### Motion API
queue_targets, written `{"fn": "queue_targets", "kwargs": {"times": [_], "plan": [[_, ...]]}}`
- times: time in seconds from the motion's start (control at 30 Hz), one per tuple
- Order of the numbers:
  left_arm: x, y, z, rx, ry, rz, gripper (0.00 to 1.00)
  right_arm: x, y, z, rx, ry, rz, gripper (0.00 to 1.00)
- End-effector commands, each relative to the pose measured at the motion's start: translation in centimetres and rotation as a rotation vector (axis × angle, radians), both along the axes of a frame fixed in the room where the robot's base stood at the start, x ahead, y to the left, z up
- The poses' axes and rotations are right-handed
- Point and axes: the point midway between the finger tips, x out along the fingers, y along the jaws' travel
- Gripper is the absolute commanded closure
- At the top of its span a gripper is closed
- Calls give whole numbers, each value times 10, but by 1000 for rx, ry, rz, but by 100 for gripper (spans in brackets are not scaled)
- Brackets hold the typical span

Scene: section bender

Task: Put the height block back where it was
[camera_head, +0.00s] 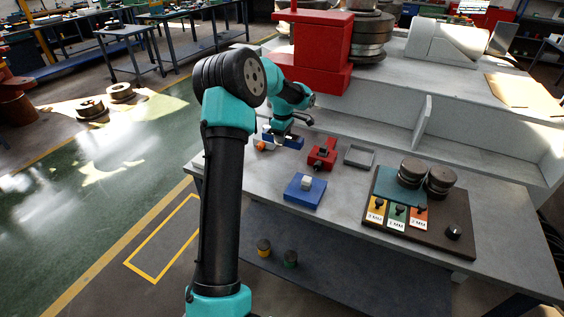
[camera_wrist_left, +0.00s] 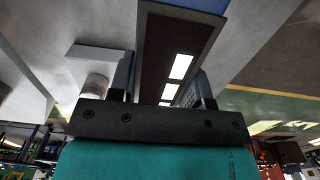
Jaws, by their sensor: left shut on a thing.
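My left gripper (camera_head: 287,127) is over the far left part of the bench, close above a blue piece (camera_head: 291,142). It is shut on what looks like the height block, mostly hidden by the gripper in the head view. In the left wrist view a dark, grey-edged shape with bright rectangles (camera_wrist_left: 172,50) fills the gap between the fingers; I cannot tell its outline exactly. A blue block with a small pale piece on top (camera_head: 304,190) sits nearer the front. An empty grey tray (camera_head: 360,156) lies to the right. My right gripper is not in view.
A red fixture (camera_head: 322,154) stands just right of the gripper. A dark board (camera_head: 445,222) with coloured cards, a knob and round metal stacks (camera_head: 411,172) is at the right. A tall red machine part (camera_head: 318,50) rises behind. The front bench edge is clear.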

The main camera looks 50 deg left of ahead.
Motion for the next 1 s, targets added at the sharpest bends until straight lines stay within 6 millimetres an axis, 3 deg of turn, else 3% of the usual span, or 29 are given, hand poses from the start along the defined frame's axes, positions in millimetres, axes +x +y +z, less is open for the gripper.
{"fn": "queue_targets", "kwargs": {"times": [0.33,0.77,1.0], "plan": [[0,0,-51,-1,2,-1,100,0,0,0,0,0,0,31],[0,0,-60,0,0,0,100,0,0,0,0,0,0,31],[-1,0,-86,-1,3,1,100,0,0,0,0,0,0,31]]}}
